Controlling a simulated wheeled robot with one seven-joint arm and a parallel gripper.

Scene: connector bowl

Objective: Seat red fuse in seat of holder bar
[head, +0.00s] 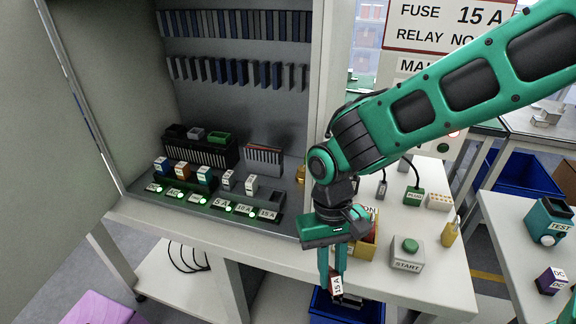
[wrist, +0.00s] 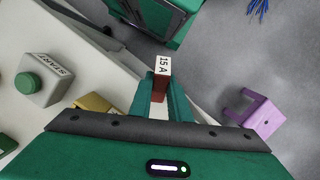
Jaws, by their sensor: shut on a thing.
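My gripper (head: 334,272) is shut on the red fuse (head: 336,288), which has a white 15 A label. It holds the fuse pointing down in front of the table edge, above a blue bin. In the wrist view, the fuse (wrist: 161,83) sits between the fingertips (wrist: 160,95), label outward. The holder bars, dark strips with green lights, stand in the open cabinet to the left. The right bar (head: 238,198) carries labels, the rightmost reading 15 A. Pale fuses stand in its other places; no fuse shows above the 15 A label.
The blue bin (head: 345,308) is below my gripper. A purple stool-like object (wrist: 264,114) shows in the wrist view.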

